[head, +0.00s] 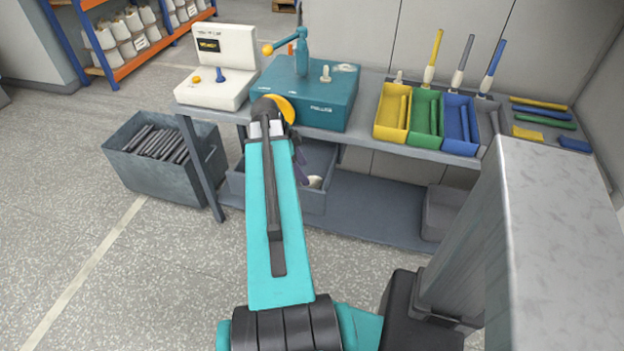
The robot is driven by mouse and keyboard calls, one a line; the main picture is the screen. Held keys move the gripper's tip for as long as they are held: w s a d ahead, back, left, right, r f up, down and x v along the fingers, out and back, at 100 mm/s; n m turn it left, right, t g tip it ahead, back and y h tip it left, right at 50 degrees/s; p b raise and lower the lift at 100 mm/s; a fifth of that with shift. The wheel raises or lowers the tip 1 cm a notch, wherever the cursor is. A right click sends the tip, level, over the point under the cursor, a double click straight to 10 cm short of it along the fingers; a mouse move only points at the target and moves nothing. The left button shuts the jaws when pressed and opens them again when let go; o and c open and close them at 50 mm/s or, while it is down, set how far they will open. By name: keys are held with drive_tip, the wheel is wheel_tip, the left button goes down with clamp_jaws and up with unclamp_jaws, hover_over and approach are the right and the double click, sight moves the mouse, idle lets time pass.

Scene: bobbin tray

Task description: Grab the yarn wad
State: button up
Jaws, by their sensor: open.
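A small pale lump (315,182), which looks like the yarn wad, lies in the grey open bin (318,203) under the bench. It is too small to make out strands. My teal arm reaches forward over the bin and hides much of its left part. My gripper (302,172) hangs down behind the arm, mostly hidden, with a dark part showing just left of the pale lump. It is open, and nothing shows between its jaws. I cannot tell how high it is above the lump.
A grey bench (365,140) carries a white device (222,88), a teal machine (325,105) and yellow, green and blue trays (460,140). A grey bin of dark rods (185,186) stands at left. The floor in front is clear.

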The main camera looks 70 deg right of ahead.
drive_tip(key=shift+p+x, duration=0.55)
drive_tip(key=shift+x, duration=2.05)
drive_tip(key=shift+w, duration=0.1)
drive_tip(key=c, duration=1.1)
